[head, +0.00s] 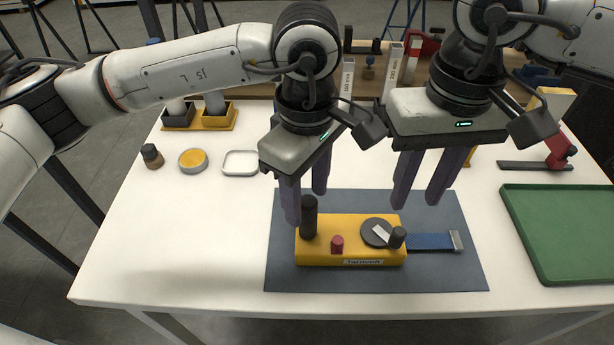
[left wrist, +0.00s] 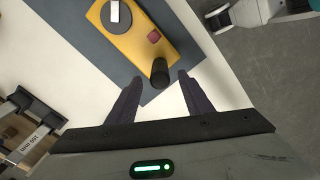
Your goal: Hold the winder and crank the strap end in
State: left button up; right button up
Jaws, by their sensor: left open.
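The yellow winder (head: 318,248) lies on a dark grey mat (head: 450,275). It has a black upright post (head: 309,217) at its left end, a red knob (head: 337,244), and a grey disc with a crank and black knob (head: 397,238) at its right. A blue strap (head: 430,243) with a metal end (head: 456,240) sticks out to the right. My left gripper (head: 305,205) is open above and behind the post; in the left wrist view the post (left wrist: 160,72) shows between and beyond the fingertips. My right gripper (head: 415,195) is open and empty, behind and above the crank.
A green tray (head: 570,225) is at the right edge of the white table (head: 180,250). A yellow-filled dish (head: 193,160), a white dish (head: 240,163) and bins (head: 218,118) stand at the left back. The left front is clear.

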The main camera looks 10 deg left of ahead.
aim_at(307, 218)
pick_arm(q)
notch_tip(307, 218, down, 6)
jog(key=shift+f, duration=0.1)
dwell(0.4)
grip_shut()
pick_arm(e)
jog(key=shift+o, duration=0.2)
jog(key=shift+o, duration=0.5)
